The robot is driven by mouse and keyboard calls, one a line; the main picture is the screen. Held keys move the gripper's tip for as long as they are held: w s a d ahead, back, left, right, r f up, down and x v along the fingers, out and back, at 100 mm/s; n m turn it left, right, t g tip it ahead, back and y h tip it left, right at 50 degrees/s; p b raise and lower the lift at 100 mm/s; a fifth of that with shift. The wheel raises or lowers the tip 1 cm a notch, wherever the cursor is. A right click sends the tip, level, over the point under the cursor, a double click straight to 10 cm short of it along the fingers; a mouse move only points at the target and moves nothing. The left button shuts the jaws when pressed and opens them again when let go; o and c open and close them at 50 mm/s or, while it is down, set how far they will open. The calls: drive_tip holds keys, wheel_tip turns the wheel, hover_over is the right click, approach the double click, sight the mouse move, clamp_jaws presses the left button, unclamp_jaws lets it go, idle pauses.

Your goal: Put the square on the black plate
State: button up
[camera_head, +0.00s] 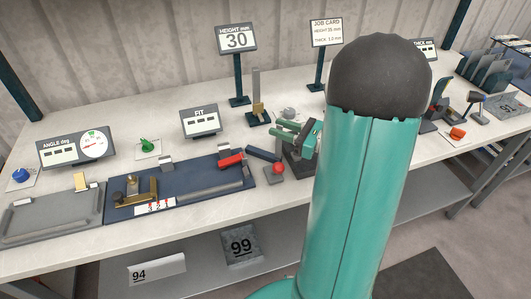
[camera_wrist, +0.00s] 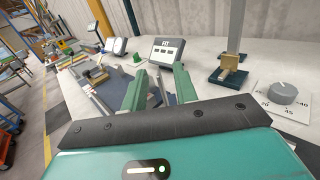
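My gripper (camera_head: 280,132) is over the middle of the bench, beside the large dark blue board. In the wrist view its two green fingers (camera_wrist: 160,82) stand apart, with nothing visibly held between them. A brass L-shaped piece (camera_head: 146,195), perhaps the square, lies on the left of the dark blue board (camera_head: 200,186). The board also shows in the wrist view (camera_wrist: 108,93), left of the fingers. I cannot tell for certain which thing is the square. No plainly black plate stands out; the dark board may be it. My arm hides part of the bench on the right.
A red-handled tool (camera_head: 231,160) and a dark bar (camera_head: 263,154) lie near the board's right end. A red button (camera_head: 277,170) is at the front. The height gauge (camera_head: 257,106) and FIT display (camera_head: 200,121) stand behind. A grey tray (camera_head: 50,219) is at left.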

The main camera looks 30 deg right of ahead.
clamp_jaws()
idle(1.4)
